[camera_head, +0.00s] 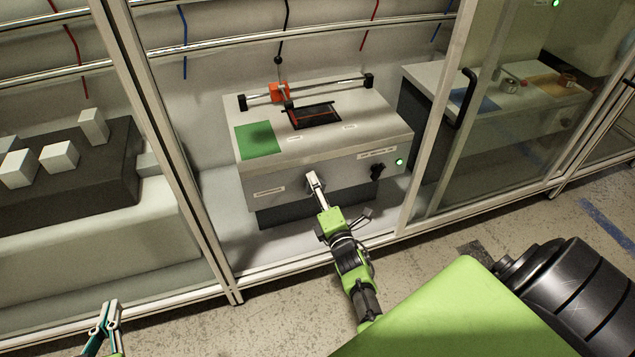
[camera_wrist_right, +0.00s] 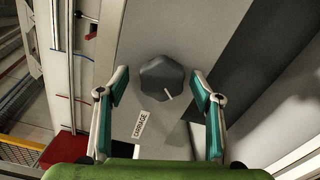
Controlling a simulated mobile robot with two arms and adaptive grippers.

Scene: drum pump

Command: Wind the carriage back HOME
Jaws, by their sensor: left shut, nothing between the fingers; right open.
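The orange carriage (camera_head: 279,91) sits on a chrome rail on top of the grey machine (camera_head: 345,145), left of the rail's middle. A black hanging part runs down to it. A dark faceted knob (camera_wrist_right: 163,78) with a pale pointer mark is in the right wrist view, beside a label reading CARRIAGE (camera_wrist_right: 141,123). My right gripper (camera_wrist_right: 160,88) is open, its fingers on either side of the knob with gaps showing. In the head view my right gripper (camera_head: 316,184) is at the machine's front and hides the knob. My left gripper (camera_head: 109,310) is shut and empty at the lower left.
A green patch (camera_head: 257,140) and a black tray (camera_head: 315,115) are on the machine top. A second black knob (camera_head: 377,172) and a green lamp (camera_head: 399,161) are on its front right. Frame posts (camera_head: 165,130) and a glass door (camera_head: 500,110) flank the opening.

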